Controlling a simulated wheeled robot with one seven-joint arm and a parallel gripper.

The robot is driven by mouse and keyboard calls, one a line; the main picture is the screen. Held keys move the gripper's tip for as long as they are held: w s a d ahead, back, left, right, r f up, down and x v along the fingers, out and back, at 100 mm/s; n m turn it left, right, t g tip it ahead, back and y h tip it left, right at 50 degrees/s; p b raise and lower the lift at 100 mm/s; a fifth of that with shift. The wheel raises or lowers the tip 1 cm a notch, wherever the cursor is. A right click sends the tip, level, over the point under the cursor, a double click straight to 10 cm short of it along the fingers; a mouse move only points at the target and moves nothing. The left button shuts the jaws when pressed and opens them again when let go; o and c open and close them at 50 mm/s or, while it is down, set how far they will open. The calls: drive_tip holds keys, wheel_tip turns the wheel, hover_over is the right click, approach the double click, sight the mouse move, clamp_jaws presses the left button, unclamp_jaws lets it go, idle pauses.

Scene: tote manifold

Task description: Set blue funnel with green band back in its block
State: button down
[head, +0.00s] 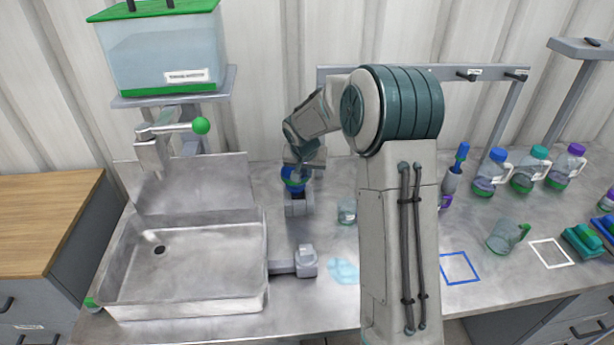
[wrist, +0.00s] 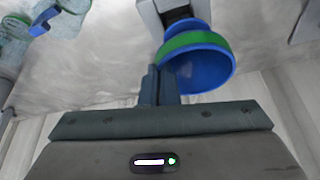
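The blue funnel with the green band (head: 293,180) is at the grey block (head: 299,205) just right of the sink. In the wrist view the funnel (wrist: 197,58) shows its wide blue mouth, with the green band around it and its narrow end toward the grey block (wrist: 170,10). I cannot tell whether its stem is seated. My gripper (wrist: 161,72) has its fingers close together at the funnel's rim and appears shut on it. In the head view my gripper (head: 303,165) is beside and above the funnel, partly hiding it.
The sink (head: 180,265) is left, with a green-knobbed tap (head: 165,140) and a tank (head: 165,50) above. A beaker (head: 347,212) stands close right. Jugs (head: 490,175) stand farther right.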

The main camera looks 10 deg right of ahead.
wheel_tip(320, 180, down, 3)
drive_tip(key=shift+r, duration=0.2)
drive_tip(key=shift+f, duration=0.25)
drive_tip(key=c, duration=1.7)
unclamp_jaws()
drive_tip(key=shift+r, duration=0.1)
drive_tip(key=shift+r+p, duration=0.25)
drive_tip(key=shift+p, duration=0.05)
